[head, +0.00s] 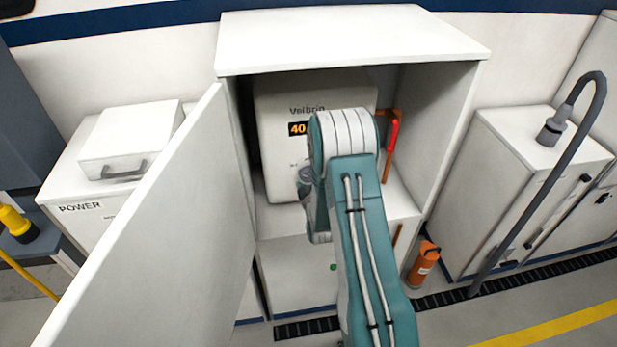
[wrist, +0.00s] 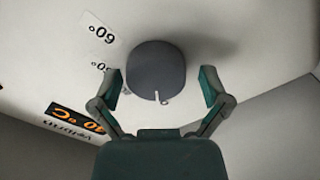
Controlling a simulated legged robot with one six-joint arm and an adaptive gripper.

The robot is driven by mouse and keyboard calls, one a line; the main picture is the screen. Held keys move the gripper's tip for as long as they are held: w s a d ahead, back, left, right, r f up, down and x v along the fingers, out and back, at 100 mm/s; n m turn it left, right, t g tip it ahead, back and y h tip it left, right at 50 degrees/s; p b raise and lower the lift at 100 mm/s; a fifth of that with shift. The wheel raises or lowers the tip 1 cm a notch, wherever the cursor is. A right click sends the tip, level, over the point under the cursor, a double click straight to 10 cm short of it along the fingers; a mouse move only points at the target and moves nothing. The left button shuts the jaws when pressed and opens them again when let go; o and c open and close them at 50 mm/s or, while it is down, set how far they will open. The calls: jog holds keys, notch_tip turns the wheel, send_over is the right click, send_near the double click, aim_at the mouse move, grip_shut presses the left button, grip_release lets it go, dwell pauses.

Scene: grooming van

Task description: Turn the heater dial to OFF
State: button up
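The white heater (head: 285,95) stands inside an open cabinet, with an orange display (head: 297,129) reading 40. In the wrist view its dark grey round dial (wrist: 156,68) shows close up, with a white pointer mark on its edge nearest my gripper. Labels reading 60° (wrist: 99,31) and one partly hidden lie left of the dial. My gripper (wrist: 161,82) is open, one finger on each side of the dial, with gaps visible, wider on the right. Whether the fingers reach past the dial's face is unclear.
The cabinet door (head: 150,230) stands open on the left. The cabinet's right wall (head: 435,130) and a pipe with a red handle (head: 392,140) are right of the heater. An orange cylinder (head: 423,265) stands on the floor at right.

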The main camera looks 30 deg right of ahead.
jog(key=shift+s, duration=0.15)
jog(key=v, duration=1.2)
